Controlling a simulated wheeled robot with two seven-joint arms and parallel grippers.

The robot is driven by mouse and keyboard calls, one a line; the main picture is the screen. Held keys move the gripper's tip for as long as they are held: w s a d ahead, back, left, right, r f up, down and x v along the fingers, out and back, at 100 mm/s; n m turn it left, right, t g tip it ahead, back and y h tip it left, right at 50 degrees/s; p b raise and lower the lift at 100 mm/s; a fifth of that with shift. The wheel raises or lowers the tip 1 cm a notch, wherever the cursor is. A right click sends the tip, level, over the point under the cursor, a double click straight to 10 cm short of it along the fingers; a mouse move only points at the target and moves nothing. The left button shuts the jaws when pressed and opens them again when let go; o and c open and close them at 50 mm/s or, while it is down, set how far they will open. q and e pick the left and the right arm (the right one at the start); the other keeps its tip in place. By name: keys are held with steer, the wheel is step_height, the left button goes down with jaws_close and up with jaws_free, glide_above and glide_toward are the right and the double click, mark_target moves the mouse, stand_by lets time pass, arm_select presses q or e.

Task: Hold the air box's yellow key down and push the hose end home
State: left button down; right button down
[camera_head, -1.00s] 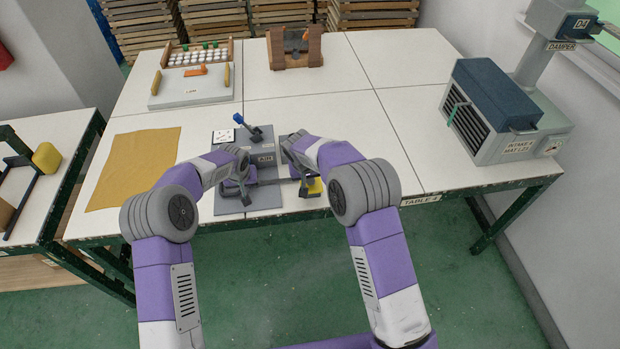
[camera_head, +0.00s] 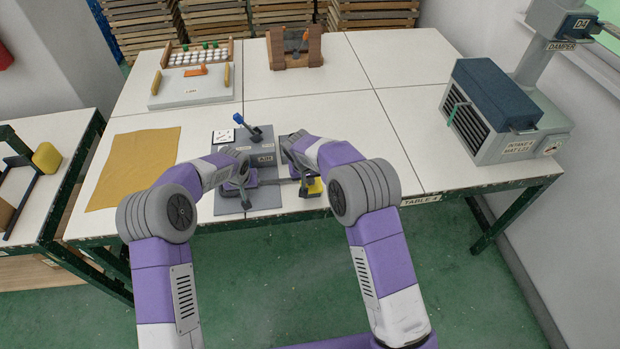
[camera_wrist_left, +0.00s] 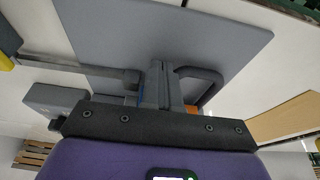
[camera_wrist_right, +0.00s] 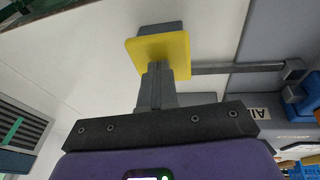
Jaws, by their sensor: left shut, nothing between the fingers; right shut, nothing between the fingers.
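The grey air box (camera_head: 266,158), marked AIR, stands on a grey base plate (camera_head: 226,208) near the table's front edge. Its yellow key (camera_head: 316,186) is a square plate on a grey bar; it shows large in the right wrist view (camera_wrist_right: 174,48). My right gripper (camera_wrist_right: 157,72) is shut, its fingertips over the key's near edge; I cannot tell whether they press it. My left gripper (camera_wrist_left: 159,70) is shut and empty over the base plate. A dark curved hose piece (camera_wrist_left: 213,84) shows beside its fingers, with blue and orange bits partly hidden behind them. The hose end's seating is hidden.
A blue-tipped lever (camera_head: 240,120) stands behind the air box. A mustard cloth (camera_head: 130,168) lies to the left. A grey board (camera_head: 190,88) and a brown wooden stand (camera_head: 295,48) are farther back. A damper unit (camera_head: 505,110) stands right. The table between is clear.

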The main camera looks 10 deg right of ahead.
arm_select(q)
steer(key=shift+s+r, duration=0.1)
steer(key=shift+s, duration=0.05)
arm_select(e)
steer(key=shift+f, duration=0.1)
arm_select(q)
step_height(320, 180, up, 9)
stand_by(0.5)
